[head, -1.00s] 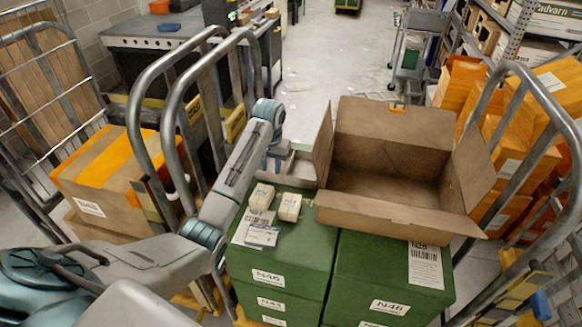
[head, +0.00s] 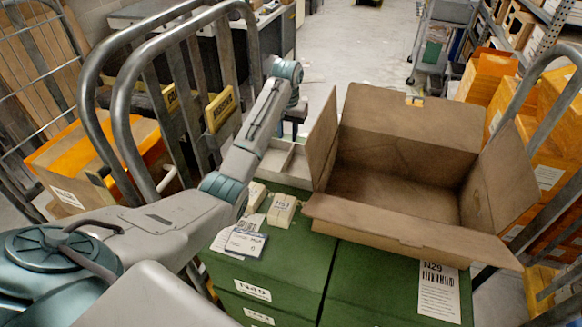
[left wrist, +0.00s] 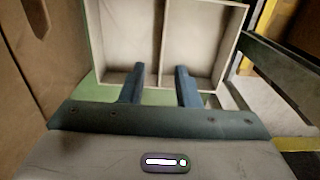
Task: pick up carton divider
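The carton divider (head: 276,160), a pale shallow frame with an inner wall, lies on the far part of the green boxes, left of the open brown carton (head: 408,115). In the left wrist view the divider (left wrist: 164,45) fills the top middle, its inner wall running away from me. My left gripper (head: 293,130) is above the divider, partly hidden by its own arm. In the left wrist view its two fingers (left wrist: 160,86) are apart at the divider's near edge, one each side of the inner wall's line, with nothing clamped. My right gripper is not in view.
Green boxes (head: 270,262) carry small pale packets (head: 282,210) and a label card (head: 245,241). Grey cage rails (head: 135,110) rise at the left and right. Orange-taped cartons (head: 490,85) stand at the right. The carton's raised flap borders the divider closely.

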